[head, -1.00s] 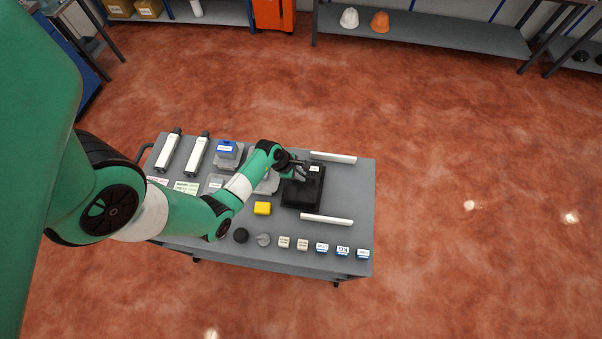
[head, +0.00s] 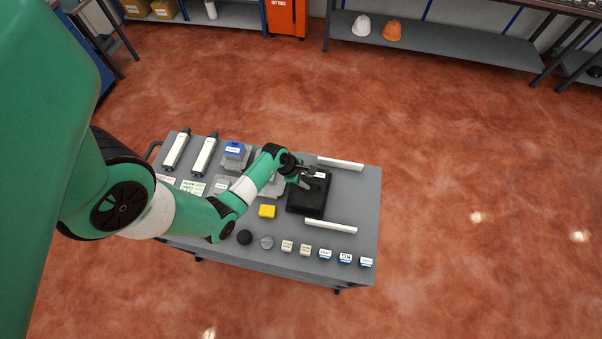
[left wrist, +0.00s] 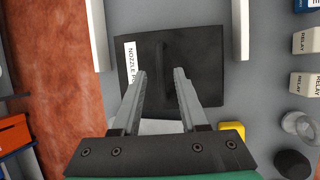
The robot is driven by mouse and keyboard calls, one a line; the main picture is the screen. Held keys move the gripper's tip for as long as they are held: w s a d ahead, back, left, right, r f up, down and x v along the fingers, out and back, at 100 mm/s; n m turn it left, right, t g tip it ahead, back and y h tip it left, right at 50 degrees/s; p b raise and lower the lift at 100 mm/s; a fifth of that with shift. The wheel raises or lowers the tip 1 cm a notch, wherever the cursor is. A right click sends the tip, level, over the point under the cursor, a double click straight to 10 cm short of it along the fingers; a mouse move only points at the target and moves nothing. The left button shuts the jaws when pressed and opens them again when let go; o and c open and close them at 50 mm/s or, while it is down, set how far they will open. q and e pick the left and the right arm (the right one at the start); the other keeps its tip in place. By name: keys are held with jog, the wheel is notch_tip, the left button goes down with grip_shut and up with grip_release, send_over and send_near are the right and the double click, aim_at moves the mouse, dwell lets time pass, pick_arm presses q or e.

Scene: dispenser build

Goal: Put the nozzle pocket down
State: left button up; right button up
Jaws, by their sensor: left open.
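The nozzle pocket (head: 309,196) is a black square piece with a raised bar and a white label. It lies on the grey table top (head: 368,200), between two white bars. In the left wrist view the nozzle pocket (left wrist: 205,60) shows its bar and a label reading "NOZZLE", partly cut off by a finger. Whether the fingertips touch the pocket cannot be told. My right gripper is not seen.
White bars (head: 340,164) (head: 331,226) lie on either side of the pocket. A yellow block (head: 267,211) lies left of it. A black knob (head: 244,237), a clear disc (head: 267,242) and several small labelled blocks (head: 325,254) line the front edge. Two white cylinders (head: 204,155) lie at back left.

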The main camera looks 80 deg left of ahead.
pick_arm(q)
jog(key=p+v, duration=0.2)
jog(key=v, duration=0.9)
jog(key=shift+p, duration=0.4)
